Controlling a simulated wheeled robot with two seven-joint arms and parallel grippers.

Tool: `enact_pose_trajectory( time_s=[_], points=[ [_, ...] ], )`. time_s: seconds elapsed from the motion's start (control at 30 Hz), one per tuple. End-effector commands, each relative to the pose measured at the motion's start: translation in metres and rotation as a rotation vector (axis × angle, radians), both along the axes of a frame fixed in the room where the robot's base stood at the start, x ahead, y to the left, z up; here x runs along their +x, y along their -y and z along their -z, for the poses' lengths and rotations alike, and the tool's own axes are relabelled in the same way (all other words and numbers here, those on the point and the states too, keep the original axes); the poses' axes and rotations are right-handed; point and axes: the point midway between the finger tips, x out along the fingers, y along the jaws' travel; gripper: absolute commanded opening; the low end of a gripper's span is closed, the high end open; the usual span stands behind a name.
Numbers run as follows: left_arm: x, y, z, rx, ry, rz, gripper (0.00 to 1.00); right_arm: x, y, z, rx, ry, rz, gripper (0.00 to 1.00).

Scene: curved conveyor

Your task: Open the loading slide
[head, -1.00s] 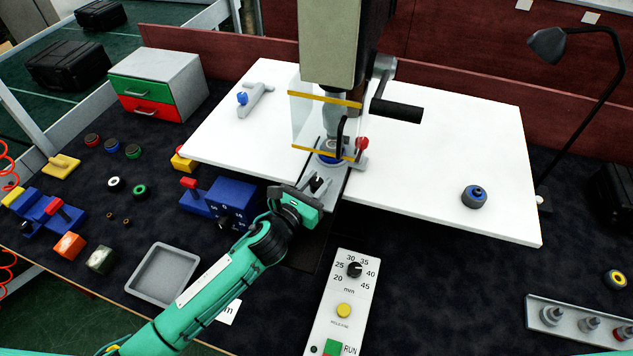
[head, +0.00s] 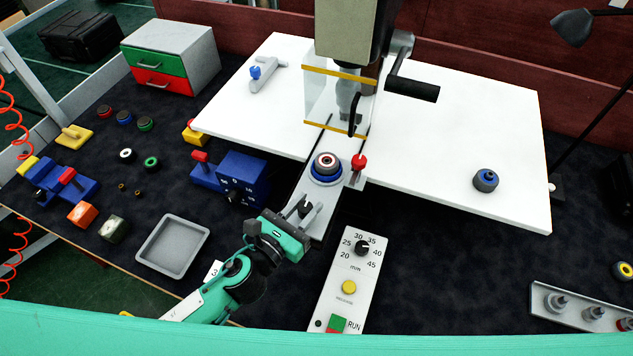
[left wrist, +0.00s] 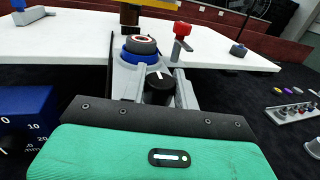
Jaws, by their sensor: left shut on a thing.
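The loading slide (head: 330,192) is a grey plate standing out from the front of the press (head: 345,30). It carries a blue round seat (head: 325,179) with a dark, red-ringed round part (head: 327,162) in it, clear of the guard (head: 322,92). A red-topped clamp (head: 359,162) stands beside the seat. My left gripper (head: 303,210) is shut at the slide's front end on its black knob (left wrist: 158,88). The fingertips' contact is partly hidden in the left wrist view, where the seat (left wrist: 138,57) shows behind the knob. My right gripper is not in view.
A blue dial box (head: 243,177) stands left of the slide. A control panel (head: 335,290) lies in front to the right. A grey tray (head: 172,246) lies front left. The crank handle (head: 412,90) sticks out right of the press. The white table's right side is mostly clear.

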Motion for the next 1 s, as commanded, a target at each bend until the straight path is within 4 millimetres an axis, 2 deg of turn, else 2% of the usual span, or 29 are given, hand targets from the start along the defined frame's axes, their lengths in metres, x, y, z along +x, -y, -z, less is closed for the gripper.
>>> enact_pose_trajectory(
  time_s=[0.1,0.4,0.63,0.97,1.0],
  points=[
    [-0.026,-0.008,0.003,0.000,-0.004,0.001,0.00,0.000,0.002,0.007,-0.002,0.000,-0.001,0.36],
    [-0.063,-0.020,0.002,0.000,0.000,0.001,0.00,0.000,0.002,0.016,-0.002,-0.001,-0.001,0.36],
    [-0.072,-0.023,0.001,0.000,0.000,0.000,0.00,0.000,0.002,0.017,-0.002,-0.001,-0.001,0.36],
    [-0.072,-0.023,0.000,-0.001,0.001,0.000,0.00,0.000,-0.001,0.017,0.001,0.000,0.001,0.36],
    [-0.072,-0.023,0.000,-0.001,0.001,0.000,0.38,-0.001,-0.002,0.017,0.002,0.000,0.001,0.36]
  ],
)
